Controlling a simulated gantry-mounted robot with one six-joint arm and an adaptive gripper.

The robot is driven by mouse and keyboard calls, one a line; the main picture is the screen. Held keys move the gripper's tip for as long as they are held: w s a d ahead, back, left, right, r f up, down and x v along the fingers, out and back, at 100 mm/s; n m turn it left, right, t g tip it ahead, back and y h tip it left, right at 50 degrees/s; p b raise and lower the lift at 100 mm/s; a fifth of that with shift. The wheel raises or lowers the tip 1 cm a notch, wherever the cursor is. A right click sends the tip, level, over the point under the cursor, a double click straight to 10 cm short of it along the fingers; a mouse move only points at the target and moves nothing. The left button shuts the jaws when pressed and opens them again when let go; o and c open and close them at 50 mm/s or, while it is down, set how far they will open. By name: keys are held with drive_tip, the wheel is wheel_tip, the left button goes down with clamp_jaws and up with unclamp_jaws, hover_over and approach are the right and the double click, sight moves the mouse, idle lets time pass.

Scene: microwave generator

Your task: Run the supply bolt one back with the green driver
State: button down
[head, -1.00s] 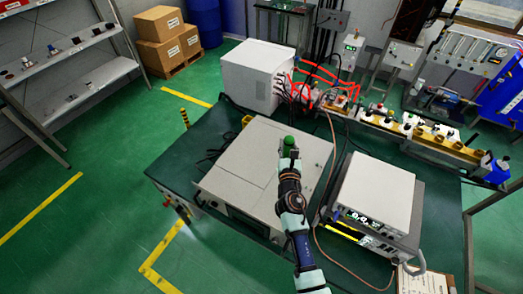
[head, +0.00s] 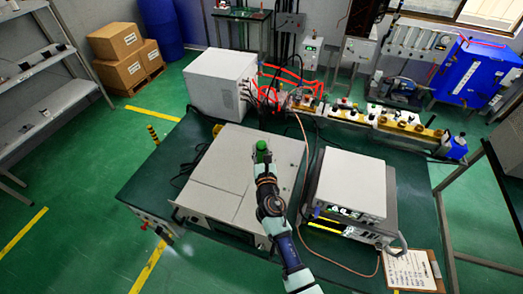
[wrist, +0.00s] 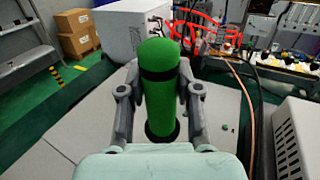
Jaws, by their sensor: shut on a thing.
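The green driver (head: 262,150) has a thick green handle with dark bands. It also shows upright between the fingers in the wrist view (wrist: 160,85). My gripper (head: 264,162) is shut on the driver and holds it over the top of a wide, flat, light-grey box (head: 215,185). The driver's lower end is hidden, so I cannot tell whether it touches the box. I cannot make out which part is supply bolt one.
A white cabinet (head: 221,80) stands behind the flat box. Stacked instruments (head: 350,182) stand to its right, with a copper-coloured cable (head: 305,150) between. A long rail of parts (head: 385,130) and red hoses (head: 290,75) lie at the back. A clipboard (head: 410,270) is at the front right.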

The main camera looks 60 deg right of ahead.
sight(261, 162)
drive_tip(key=shift+f+b, duration=2.85)
drive_tip(key=shift+f, duration=0.05)
drive_tip(key=shift+f+b, duration=0.5)
drive_tip(key=shift+f, duration=0.25)
drive_tip(key=shift+r+p, duration=0.25)
drive_tip(key=shift+p, duration=0.15)
idle(0.8)
wheel_tip(261, 162, up, 10)
drive_tip(key=p, duration=0.9)
drive_tip(key=shift+f, duration=0.35)
